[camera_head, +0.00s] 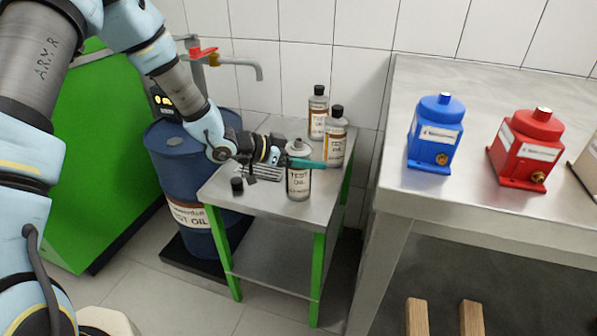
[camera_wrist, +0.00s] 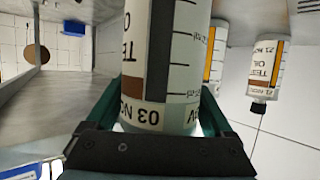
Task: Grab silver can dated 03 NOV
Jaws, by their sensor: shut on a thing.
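A silver can (camera_head: 299,183) labelled TEST OIL stands upright over the small metal side table (camera_head: 225,200), with no black cap on its top. In the wrist view the can (camera_wrist: 165,60) fills the middle, upside down in the picture, and its label reads 03 NOV. My gripper (camera_head: 300,162) has its teal fingers around the can; in the wrist view the gripper (camera_wrist: 160,118) has a finger on each side of it. I cannot tell whether the can's base touches the table.
Two capped TEST OIL cans (camera_head: 317,112) (camera_head: 336,145) stand behind on the table. A black cap (camera_head: 237,186) lies at the left. A blue drum (camera_head: 185,165) stands at the left. The steel bench (camera_head: 470,225) at the right holds a blue pump (camera_head: 435,132) and a red pump (camera_head: 525,150).

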